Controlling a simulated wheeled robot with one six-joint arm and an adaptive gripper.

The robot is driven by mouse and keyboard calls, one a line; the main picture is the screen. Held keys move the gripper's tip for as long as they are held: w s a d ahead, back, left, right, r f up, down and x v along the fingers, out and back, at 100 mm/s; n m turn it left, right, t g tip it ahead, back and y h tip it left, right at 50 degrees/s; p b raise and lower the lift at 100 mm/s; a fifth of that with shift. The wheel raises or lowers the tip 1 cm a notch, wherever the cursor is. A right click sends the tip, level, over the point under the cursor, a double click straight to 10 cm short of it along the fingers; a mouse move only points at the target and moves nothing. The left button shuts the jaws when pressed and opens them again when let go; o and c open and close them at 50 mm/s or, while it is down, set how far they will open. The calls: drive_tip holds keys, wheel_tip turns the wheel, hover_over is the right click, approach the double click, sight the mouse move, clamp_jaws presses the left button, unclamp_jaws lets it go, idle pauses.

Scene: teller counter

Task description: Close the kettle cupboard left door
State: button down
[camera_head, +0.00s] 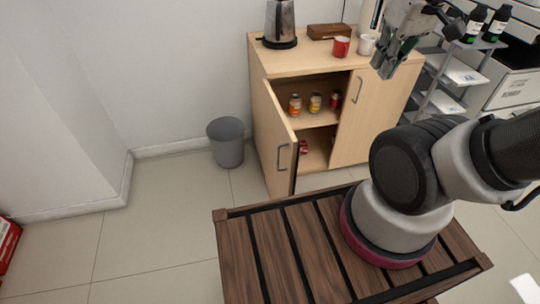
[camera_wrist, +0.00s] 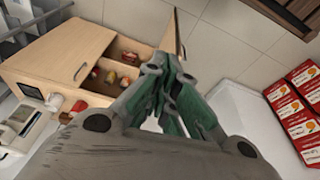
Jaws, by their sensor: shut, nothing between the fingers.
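The kettle cupboard (camera_head: 257,70) is a light wooden cabinet against the wall, with a metal kettle (camera_head: 280,22) on top. Its left door (camera_head: 275,140) stands open, swung outward, with a grey bar handle on it. The right door (camera_head: 365,115) is shut. Inside the open half, several jars and cans (camera_head: 315,103) sit on shelves. My gripper (camera_head: 384,70) is shut and empty, above and in front of the cupboard's right side, apart from the left door. In the wrist view my gripper (camera_wrist: 160,75) covers part of the cupboard (camera_wrist: 60,50), and the open door shows edge-on.
A grey bin (camera_head: 226,142) stands on the floor left of the cupboard. A red mug (camera_head: 341,47), a white mug (camera_head: 366,44) and a brown box (camera_head: 328,32) are on its top. A shelf rack (camera_head: 440,100) stands to the right. Red boxes (camera_wrist: 297,110) lie at the wrist view's right.

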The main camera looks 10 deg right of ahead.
drive_tip(key=w+a+f+n+g+h, duration=0.15)
drive_tip(key=w+a+f+n, duration=0.35)
drive_tip(key=w+a+f, duration=0.85)
drive_tip(key=w+a+f+n+g+h, duration=0.1)
drive_tip(key=w+a+f+n+g, duration=0.3)
drive_tip(key=w+a+f, duration=0.9)
drive_tip(key=s+d+f, duration=0.3)
drive_tip(key=f, duration=0.3)
drive_tip(key=s+d+f+n+t, duration=0.1)
drive_tip(key=s+d+f, duration=0.3)
drive_tip(key=f, duration=0.2)
drive_tip(key=shift+d+f, duration=0.15)
drive_tip(key=shift+f, duration=0.05)
drive_tip(key=shift+n, duration=0.3)
